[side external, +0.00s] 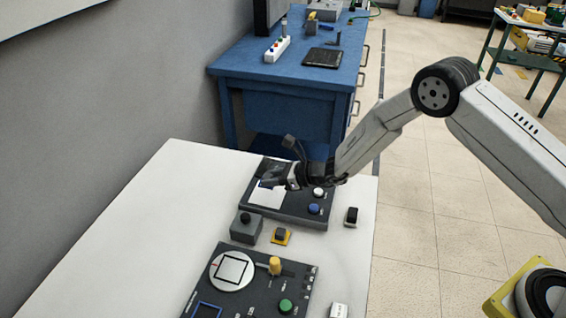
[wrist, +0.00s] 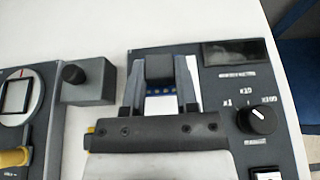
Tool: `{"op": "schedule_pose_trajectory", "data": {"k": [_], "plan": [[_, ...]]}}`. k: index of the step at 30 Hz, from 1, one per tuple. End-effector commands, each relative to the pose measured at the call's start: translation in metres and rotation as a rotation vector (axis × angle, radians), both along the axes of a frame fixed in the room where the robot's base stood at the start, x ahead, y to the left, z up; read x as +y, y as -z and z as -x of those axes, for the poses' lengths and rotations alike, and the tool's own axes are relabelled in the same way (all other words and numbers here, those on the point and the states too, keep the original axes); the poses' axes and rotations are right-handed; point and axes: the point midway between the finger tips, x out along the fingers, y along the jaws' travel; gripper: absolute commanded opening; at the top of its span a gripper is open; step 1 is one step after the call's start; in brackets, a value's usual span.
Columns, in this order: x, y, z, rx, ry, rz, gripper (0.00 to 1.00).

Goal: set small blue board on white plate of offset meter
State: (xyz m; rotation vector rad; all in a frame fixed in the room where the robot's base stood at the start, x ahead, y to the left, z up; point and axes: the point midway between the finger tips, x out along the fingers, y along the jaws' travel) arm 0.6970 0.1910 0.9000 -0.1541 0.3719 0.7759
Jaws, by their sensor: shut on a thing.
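My gripper (side external: 268,180) is over the dark offset meter (side external: 300,212) at the far end of the white table. It is shut on the small blue board, whose blue edge (wrist: 160,93) with yellow dots shows between the fingers in the wrist view, beside a dark block. The white plate (side external: 266,196) lies below the gripper on the left of the meter. A strip of it also shows in the wrist view (wrist: 193,72), partly covered by the fingers. I cannot tell whether the board touches the plate.
A grey box with a black knob (side external: 246,226) and a yellow-based block (side external: 281,236) stand in front of the meter. A nearer dark panel (side external: 259,293) carries a round white disc (side external: 231,271) and yellow lever. A black switch (side external: 351,216) is right. The table's left side is clear.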

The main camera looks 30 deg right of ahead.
Motion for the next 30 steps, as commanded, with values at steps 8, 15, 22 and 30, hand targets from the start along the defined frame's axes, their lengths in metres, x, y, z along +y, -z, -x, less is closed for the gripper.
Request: {"op": "schedule_pose_trajectory", "data": {"k": [8,15,22,30], "plan": [[0.000,0.019,0.000,0.001,0.000,0.001,0.00],[0.000,0.028,0.000,0.000,0.000,0.000,0.00],[0.000,0.029,0.000,-0.001,0.001,0.000,0.00],[0.000,0.029,0.000,0.000,0.000,0.000,0.00]]}}
